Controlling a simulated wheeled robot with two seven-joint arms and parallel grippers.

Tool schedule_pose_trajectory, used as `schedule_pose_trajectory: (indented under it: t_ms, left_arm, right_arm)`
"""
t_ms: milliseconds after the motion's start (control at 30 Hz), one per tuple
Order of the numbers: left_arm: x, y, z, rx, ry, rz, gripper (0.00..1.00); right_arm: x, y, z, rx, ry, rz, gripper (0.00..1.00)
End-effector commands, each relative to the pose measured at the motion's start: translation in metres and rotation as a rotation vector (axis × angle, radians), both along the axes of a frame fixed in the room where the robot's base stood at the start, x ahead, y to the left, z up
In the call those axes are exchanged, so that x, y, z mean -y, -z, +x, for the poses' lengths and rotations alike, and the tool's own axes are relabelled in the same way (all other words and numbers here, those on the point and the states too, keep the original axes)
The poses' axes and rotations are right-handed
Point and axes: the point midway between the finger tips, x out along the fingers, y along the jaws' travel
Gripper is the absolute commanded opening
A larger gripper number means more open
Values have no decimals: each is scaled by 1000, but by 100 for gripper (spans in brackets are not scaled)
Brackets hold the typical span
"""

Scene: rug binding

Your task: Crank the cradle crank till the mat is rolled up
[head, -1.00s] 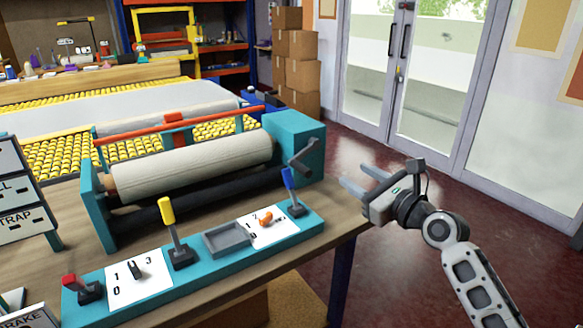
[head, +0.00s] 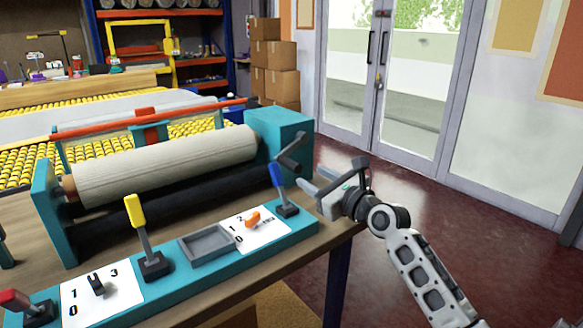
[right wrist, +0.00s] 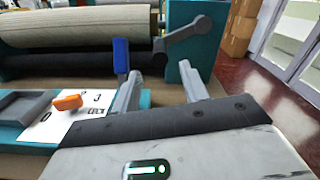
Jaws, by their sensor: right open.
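The mat (head: 170,162) is a pale roll in the teal cradle (head: 280,127). It also shows in the right wrist view (right wrist: 80,27). The cradle crank (head: 290,153) is a dark arm on the cradle's right side, with its handle end low and toward the panel; in the right wrist view the crank (right wrist: 183,36) is beyond the fingers. My right gripper (head: 308,184) is open and empty, just right of the blue lever and a little below the crank, apart from it. My left gripper is not in view.
The control panel has a blue lever (head: 283,190), yellow lever (head: 143,238), red lever (head: 22,303), orange knob (head: 252,218) and grey tray (head: 207,242). The blue lever (right wrist: 121,57) stands close to my left fingertip in the wrist view. Floor right of the table is clear.

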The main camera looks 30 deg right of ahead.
Motion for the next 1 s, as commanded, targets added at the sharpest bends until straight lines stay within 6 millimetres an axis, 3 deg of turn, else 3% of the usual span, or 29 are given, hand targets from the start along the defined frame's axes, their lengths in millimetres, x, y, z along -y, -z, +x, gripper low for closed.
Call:
schedule_pose_trajectory:
  t_ms: [200, 400, 600, 867, 1000]
  left_arm:
    - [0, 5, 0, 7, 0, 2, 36]
    - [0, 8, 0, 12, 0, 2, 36]
    - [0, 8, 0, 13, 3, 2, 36]
    - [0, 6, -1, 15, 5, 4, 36]
    - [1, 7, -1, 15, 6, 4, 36]
  right_arm:
    - [-3, 0, 48, 3, 1, -2, 44]
    - [-6, 0, 78, 2, 2, -2, 44]
    - [-6, 0, 89, 1, 2, -2, 44]
    - [-7, 0, 90, 0, 2, -2, 44]
    - [-7, 0, 90, -1, 1, -2, 8]
